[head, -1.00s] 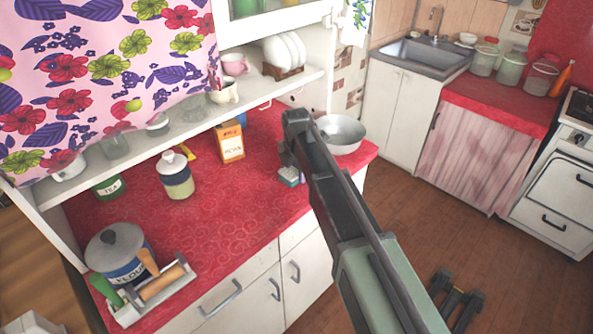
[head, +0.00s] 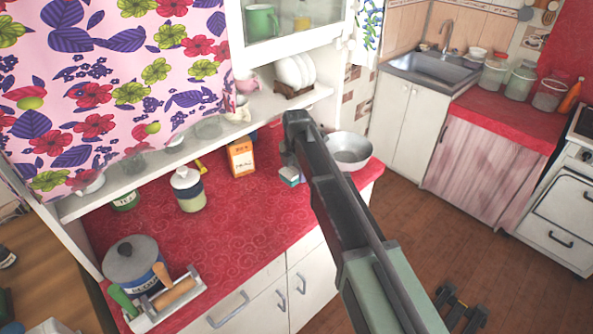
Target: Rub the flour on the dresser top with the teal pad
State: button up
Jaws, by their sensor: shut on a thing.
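The dresser top (head: 235,218) is covered in red patterned oilcloth. My gripper (head: 290,164) is over its right part, mostly hidden behind my own arm. It is shut on the teal pad (head: 290,176), a small block with a pale upper part and teal below. The pad is at or just above the oilcloth; I cannot tell whether it touches. I cannot make out any flour on the red surface; some of it is hidden by my arm.
An orange box (head: 240,157) and a jar (head: 187,190) stand left of the pad. The middle front is clear.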

jog(key=shift+r+p, duration=0.4)
jog(key=shift+r, duration=0.5)
notch_tip(320, 180, up, 3)
jog(key=p, duration=0.3)
jog(key=shift+r, duration=0.15)
jog(key=shift+f, duration=0.2)
